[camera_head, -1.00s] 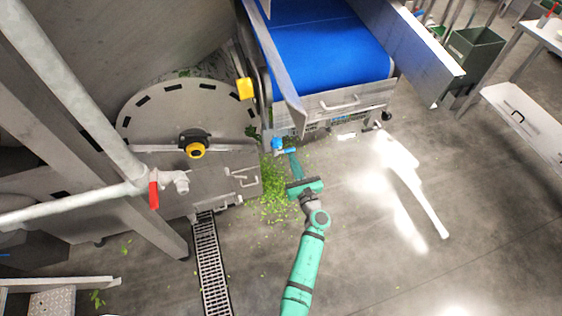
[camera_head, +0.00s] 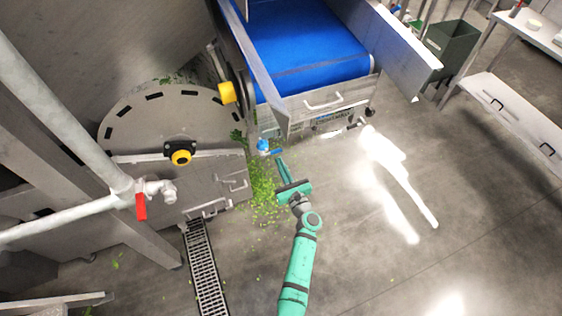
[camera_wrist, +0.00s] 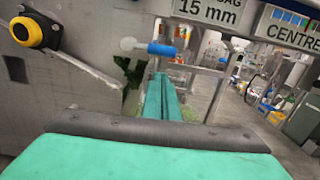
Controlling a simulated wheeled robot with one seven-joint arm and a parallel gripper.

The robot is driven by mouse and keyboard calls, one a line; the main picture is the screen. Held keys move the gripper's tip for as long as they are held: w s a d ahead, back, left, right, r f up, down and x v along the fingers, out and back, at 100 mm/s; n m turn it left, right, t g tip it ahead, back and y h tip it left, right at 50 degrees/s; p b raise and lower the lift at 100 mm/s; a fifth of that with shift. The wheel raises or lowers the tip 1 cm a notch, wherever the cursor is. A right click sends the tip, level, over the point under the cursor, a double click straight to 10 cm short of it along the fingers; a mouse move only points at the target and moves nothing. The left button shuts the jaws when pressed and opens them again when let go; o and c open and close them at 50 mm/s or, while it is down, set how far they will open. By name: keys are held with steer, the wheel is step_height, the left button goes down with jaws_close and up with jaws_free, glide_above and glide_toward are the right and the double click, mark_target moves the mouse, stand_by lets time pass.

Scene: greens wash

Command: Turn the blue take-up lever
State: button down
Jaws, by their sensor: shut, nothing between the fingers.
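The blue take-up lever (camera_head: 276,152) is at the lower left corner of the conveyor, near the end of the blue belt. In the wrist view the lever (camera_wrist: 161,49) lies roughly level, with a pale round knob to its left. My green gripper (camera_head: 281,161) is just below the lever in the head view, fingers together and empty. In the wrist view the fingertips (camera_wrist: 163,76) point at the lever from below. I cannot tell whether they touch it.
The conveyor's blue belt (camera_head: 303,45) and metal frame stand behind the lever. A yellow-and-black knob (camera_head: 181,157) is on the machine to the left. Loose green leaves (camera_head: 264,186) lie on the floor by a drain grate (camera_head: 205,268). Floor to the right is open.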

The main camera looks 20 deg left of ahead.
steer(key=f+v, duration=0.1)
steer(key=v, duration=0.9)
steer(key=shift+s+f, duration=0.3)
steer(key=shift+s, duration=0.05)
steer(key=shift+d, duration=0.1)
steer(key=s+d+r+n+h, duration=0.3)
steer(key=s+n, duration=0.6)
steer(key=s, duration=0.3)
steer(key=s+d+r+n+h, duration=0.4)
steer(key=s+r+n, duration=0.4)
steer(key=s, duration=0.5)
steer(key=s+d+r+n+h, duration=0.4)
steer(key=s+r+n, duration=0.1)
steer(key=s+n, duration=0.6)
steer(key=shift+s+r+t+h, duration=0.4)
steer(key=shift+s, duration=0.85)
